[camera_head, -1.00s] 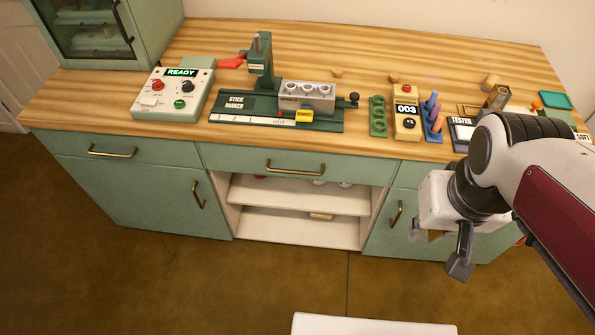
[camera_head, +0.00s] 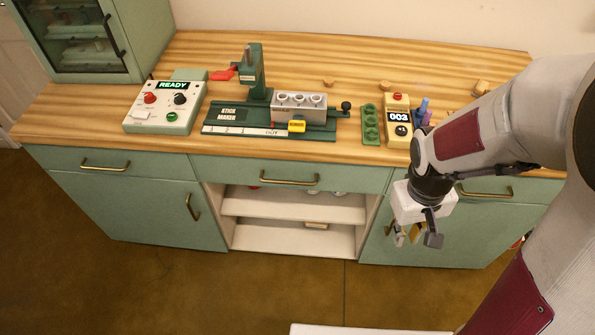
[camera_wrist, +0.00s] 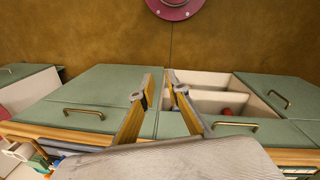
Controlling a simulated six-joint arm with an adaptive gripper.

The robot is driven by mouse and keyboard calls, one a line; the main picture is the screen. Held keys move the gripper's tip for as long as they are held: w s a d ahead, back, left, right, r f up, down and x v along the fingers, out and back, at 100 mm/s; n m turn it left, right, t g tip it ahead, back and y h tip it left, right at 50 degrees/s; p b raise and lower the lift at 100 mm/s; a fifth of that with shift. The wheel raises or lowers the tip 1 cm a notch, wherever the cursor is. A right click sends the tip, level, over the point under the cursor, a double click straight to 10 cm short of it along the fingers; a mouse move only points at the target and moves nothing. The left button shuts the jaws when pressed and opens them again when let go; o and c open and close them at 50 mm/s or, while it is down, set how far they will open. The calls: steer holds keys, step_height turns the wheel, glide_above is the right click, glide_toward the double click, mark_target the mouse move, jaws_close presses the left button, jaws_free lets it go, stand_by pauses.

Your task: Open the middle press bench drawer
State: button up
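The middle press bench drawer (camera_head: 340,180) is a green front under the worktop, above the open shelves, and looks closed. Its brass bar handle (camera_head: 289,182) runs level across it. In the wrist view the drawer handle (camera_wrist: 237,126) shows to the right of my fingers. My gripper (camera_head: 417,238) hangs in front of the right-hand cupboard, lower than the middle drawer and to the right of its handle. Its fingers (camera_wrist: 159,92) are spread apart with nothing between them. The gripper is clear of the handle.
The right drawer's handle (camera_head: 484,192) is beside my arm. The right cupboard door's handle (camera_head: 389,222) is partly hidden by my gripper. Open shelves (camera_head: 290,208) lie below the middle drawer. The stick maker (camera_head: 235,118) stands on the worktop.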

steer(key=w+f+n, duration=0.3)
steer(key=w+f, duration=0.1)
steer(key=f, duration=0.5)
steer(key=n+t+y, duration=1.1)
steer(key=n+y, duration=0.2)
steer(key=n, duration=0.7)
glide_toward(291, 182)
steer(key=x, duration=0.2)
steer(key=shift+w+a+f, duration=0.1)
steer(key=shift+a+f, duration=0.05)
steer(key=shift+f, duration=0.1)
steer(key=shift+x, duration=3.9)
